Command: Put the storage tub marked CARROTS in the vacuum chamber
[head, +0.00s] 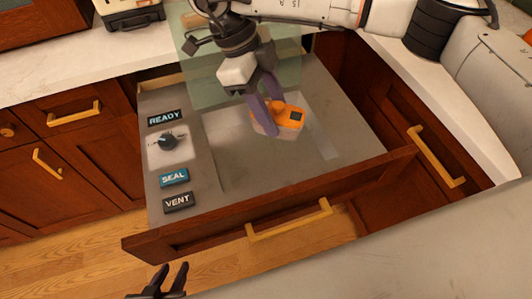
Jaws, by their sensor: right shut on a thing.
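A small tub with an orange lid (291,113) and a pale, see-through body is over the recessed bed of the vacuum chamber (225,165) in the open drawer. Its lid has a dark label, too small to read. My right gripper (274,108) reaches down from the top with purple fingers and is shut on this tub at its lid. I cannot tell whether the tub touches the chamber floor. My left gripper (170,283) is at the bottom edge, dark, fingers apart and empty, in front of the drawer. The chamber's clear lid (205,85) stands raised at the back, partly behind my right arm.
The drawer's left panel has a READY display (164,117), a knob (168,141), a SEAL button (174,177) and a VENT button (178,202). The drawer front with its brass handle (290,220) sticks out. An appliance (130,12) stands on the counter at the back left.

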